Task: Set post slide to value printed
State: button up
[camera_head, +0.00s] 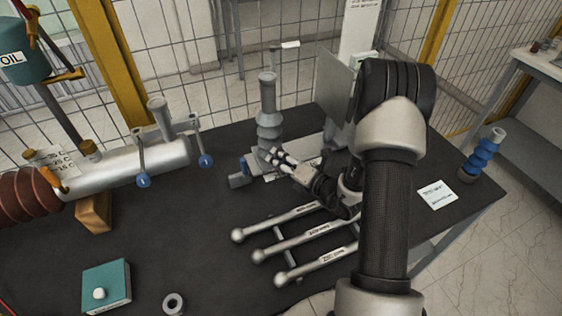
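A grey ribbed post (268,112) stands upright on a slide with a pale base plate (312,152) near the back of the dark table. A blue-grey knob or clamp (238,180) shows at the slide's left end. My gripper (272,158) reaches in from the right, with its fingertips beside the foot of the post. Whether the fingers touch the post or slide, and how far apart they are, is unclear. Part of the slide is hidden behind my gripper and arm. A white printed card (437,195) lies on the table at right; its text is too small to read.
Several metal rods (305,235) with ball ends lie in front of my gripper. A blue insulator (482,155) stands at the right edge. A silver cylinder (130,165) with blue-ended levers is at left. A teal box (106,285) and a ring (174,303) lie at front left. Mesh fencing stands behind.

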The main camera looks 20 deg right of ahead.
jog(key=shift+c, duration=0.5)
grip_shut()
